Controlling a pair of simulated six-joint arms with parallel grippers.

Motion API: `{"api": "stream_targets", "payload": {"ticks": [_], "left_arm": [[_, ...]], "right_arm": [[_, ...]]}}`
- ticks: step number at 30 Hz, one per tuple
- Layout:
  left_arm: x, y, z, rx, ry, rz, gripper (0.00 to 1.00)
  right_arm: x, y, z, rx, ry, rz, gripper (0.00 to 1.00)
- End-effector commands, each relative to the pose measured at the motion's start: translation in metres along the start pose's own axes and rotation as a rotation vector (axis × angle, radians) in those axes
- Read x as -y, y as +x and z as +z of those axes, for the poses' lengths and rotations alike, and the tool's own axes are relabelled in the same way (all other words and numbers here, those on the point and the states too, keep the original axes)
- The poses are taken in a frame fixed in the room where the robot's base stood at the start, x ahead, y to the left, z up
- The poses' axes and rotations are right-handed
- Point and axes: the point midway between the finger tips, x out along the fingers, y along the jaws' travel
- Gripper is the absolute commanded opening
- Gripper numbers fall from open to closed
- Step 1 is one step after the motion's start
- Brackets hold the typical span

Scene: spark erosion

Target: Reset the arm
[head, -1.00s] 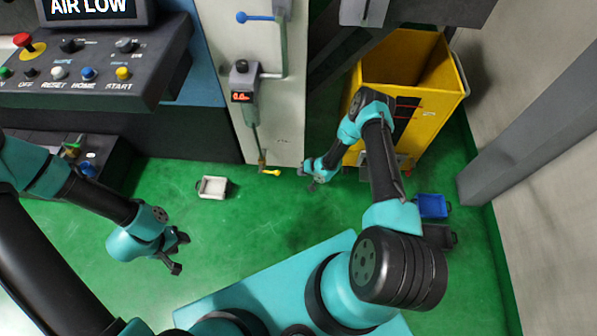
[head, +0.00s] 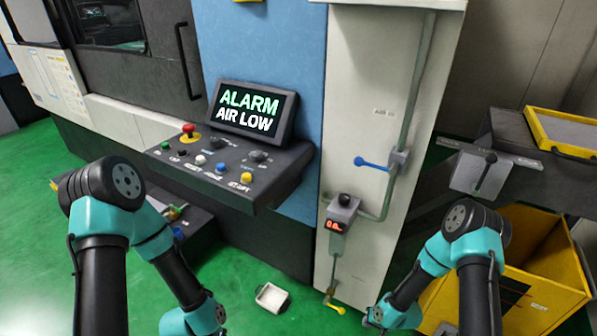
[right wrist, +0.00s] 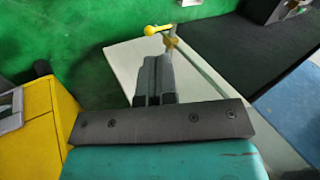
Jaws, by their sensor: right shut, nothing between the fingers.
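My right arm (head: 470,240) comes in from the lower right in the head view, its elbow bent and its forearm pointing down and left. My right gripper (head: 371,321) is at the bottom edge there, partly cut off. In the right wrist view the right gripper (right wrist: 152,62) shows its two dark fingers together, with nothing between them. A yellow-knobbed lever (head: 335,306) at the foot of the white cabinet is left of the gripper. Its knob (right wrist: 152,30) appears just beyond the fingertips in the wrist view. My left arm (head: 130,235) bends down; its gripper is out of frame.
The control panel (head: 225,175) and its screen (head: 252,112), reading "ALARM AIR LOW", stand at centre. A white tray (head: 271,297) is on the green floor. A yellow bin (head: 535,290) is at right.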

Motion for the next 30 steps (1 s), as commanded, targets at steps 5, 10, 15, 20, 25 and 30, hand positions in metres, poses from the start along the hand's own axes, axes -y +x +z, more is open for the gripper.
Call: {"api": "stream_targets", "payload": {"ticks": [5, 10, 15, 20, 25, 30], "left_arm": [[0.000, 0.000, 0.000, 0.000, 0.000, 0.000, 0.43], [0.000, 0.000, 0.000, 0.000, 0.000, 0.000, 0.43], [0.000, 0.000, 0.000, 0.000, 0.000, 0.000, 0.43], [0.000, 0.000, 0.000, 0.000, 0.000, 0.000, 0.43], [0.000, 0.000, 0.000, 0.000, 0.000, 0.000, 0.43], [0.000, 0.000, 0.000, 0.000, 0.000, 0.000, 0.43]], "right_arm": [[0.036, -0.067, 0.049, 0.083, -0.042, 0.078, 0.00], [0.057, -0.119, 0.094, 0.153, -0.072, 0.138, 0.00], [0.063, -0.140, 0.114, 0.184, -0.082, 0.163, 0.00], [0.063, -0.141, 0.115, 0.186, -0.083, 0.164, 0.00], [0.063, -0.141, 0.114, 0.186, -0.082, 0.164, 0.00], [0.062, -0.141, 0.114, 0.185, -0.082, 0.164, 0.00]]}}
